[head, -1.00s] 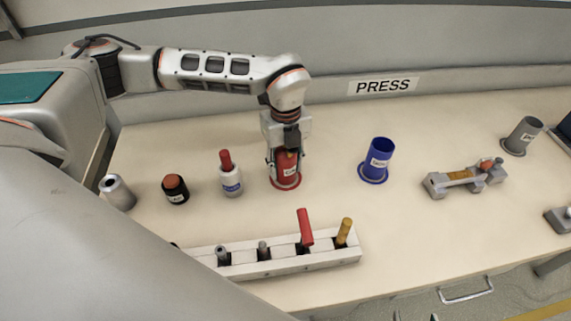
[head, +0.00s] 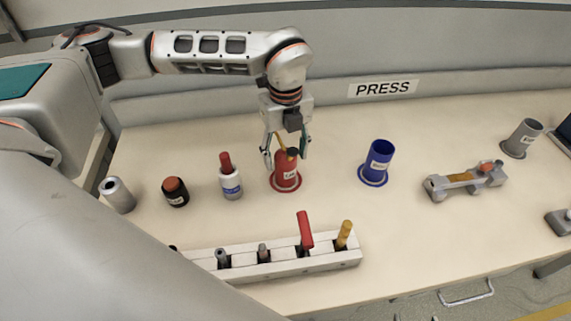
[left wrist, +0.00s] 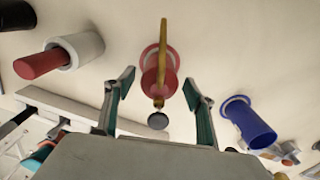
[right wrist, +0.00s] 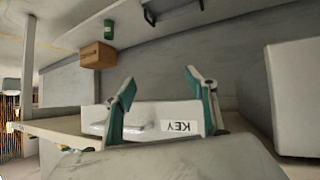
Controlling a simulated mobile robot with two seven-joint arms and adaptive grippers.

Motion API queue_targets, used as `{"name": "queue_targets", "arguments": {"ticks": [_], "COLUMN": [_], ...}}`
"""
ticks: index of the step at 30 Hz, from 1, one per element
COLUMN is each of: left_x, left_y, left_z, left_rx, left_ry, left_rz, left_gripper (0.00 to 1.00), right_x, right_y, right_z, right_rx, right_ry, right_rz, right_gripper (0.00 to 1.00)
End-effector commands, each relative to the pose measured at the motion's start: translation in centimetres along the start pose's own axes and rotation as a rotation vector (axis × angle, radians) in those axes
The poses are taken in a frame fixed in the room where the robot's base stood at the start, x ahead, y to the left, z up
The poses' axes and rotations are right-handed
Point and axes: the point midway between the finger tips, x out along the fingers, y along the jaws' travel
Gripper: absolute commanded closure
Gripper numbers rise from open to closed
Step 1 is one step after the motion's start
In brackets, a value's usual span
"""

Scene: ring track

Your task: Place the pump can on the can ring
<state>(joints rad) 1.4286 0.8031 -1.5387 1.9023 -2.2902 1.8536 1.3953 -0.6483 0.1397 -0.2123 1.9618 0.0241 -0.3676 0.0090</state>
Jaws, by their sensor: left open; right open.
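The red pump can (head: 286,172), with a yellow-brown spout and a dark cap, stands upright on the table. A thin red ring, the can ring (head: 272,187), shows around its base. My left gripper (head: 286,152) is open above the can, its fingers apart on either side of the can's top. In the left wrist view the can (left wrist: 150,75) lies between and beyond the two open fingers (left wrist: 158,92), touching neither. My right gripper (right wrist: 160,92) is open and empty, facing a grey wall panel and a white block labelled KEY, away from the can.
To the can's left stand a white bottle with a red top (head: 230,182), a dark jar (head: 175,192) and a grey cylinder (head: 118,195). A blue cup (head: 378,162) stands to the right. A white rack (head: 285,262) lies in front. Table between is clear.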

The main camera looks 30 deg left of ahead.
Motion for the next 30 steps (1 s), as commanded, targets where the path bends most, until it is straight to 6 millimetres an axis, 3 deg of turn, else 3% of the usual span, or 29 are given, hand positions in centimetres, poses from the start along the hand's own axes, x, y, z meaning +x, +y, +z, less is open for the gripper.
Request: {"name": "queue_targets", "arguments": {"ticks": [6, 12, 30], "left_x": [-4.3, -6.4, -6.8], "left_y": [0.0, 0.0, 0.0], "left_z": [0.1, 0.0, 0.0], "left_rx": [-0.001, 0.0, 0.0], "left_ry": [-0.002, 0.0, 0.001], "left_rz": [-0.002, 0.0, 0.001], "left_gripper": [0.45, 0.45, 0.45], "right_x": [0.0, 0.0, 0.0], "right_y": [0.0, 0.0, 0.0], "right_z": [0.1, 0.1, 0.1], "right_rx": [0.0, 0.0, 0.0], "right_ry": [0.0, 0.0, -0.001], "right_rz": [0.0, 0.0, 0.0], "right_gripper": [0.43, 0.43, 0.43]}}
